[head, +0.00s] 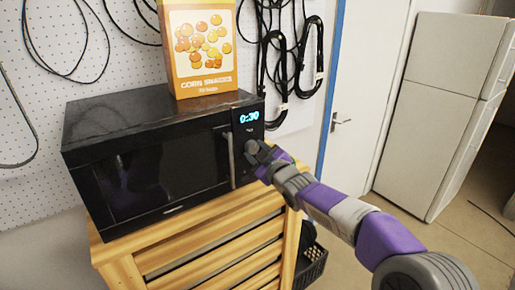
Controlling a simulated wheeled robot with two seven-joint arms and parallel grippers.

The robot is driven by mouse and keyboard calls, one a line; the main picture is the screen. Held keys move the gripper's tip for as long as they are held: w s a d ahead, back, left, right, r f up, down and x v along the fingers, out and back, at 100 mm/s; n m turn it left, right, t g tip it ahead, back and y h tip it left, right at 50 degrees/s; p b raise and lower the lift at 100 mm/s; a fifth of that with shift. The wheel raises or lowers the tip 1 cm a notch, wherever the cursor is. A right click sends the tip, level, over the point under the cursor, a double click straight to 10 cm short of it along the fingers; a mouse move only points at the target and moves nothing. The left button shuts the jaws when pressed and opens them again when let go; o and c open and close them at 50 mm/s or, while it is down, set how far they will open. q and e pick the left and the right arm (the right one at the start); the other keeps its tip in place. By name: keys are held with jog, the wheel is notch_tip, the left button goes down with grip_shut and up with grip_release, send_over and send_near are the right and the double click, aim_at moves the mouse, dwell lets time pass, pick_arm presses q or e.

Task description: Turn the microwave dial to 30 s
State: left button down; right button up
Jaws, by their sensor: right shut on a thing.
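A black microwave (155,165) stands on a slatted wooden cabinet, its front facing me with the door shut. Its display (249,117) at the upper right of the front reads 0:30 in blue. My right gripper (254,149) is at the control panel just below the display, shut on the dial, which is mostly hidden behind the fingers. The purple and grey right arm reaches in from the lower right. The vertical door handle (231,160) is just left of the gripper. My left gripper is not in view.
An orange and white corn snacks box (200,45) stands on top of the microwave. The wooden cabinet (215,240) is below it, with a black crate (312,267) at its right. Black cables hang on the white pegboard. A door and a white fridge (435,110) stand at the right, with open floor before them.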

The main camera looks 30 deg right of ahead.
jog(key=shift+m+p, duration=0.6)
jog(key=shift+m, duration=0.2)
jog(key=o, duration=1.1)
jog(key=shift+c, duration=0.2)
jog(key=shift+s, duration=0.15)
jog(key=s, duration=0.7)
jog(key=shift+s+r, duration=0.15)
jog(key=shift+r, duration=0.05)
jog(key=shift+a, duration=0.15)
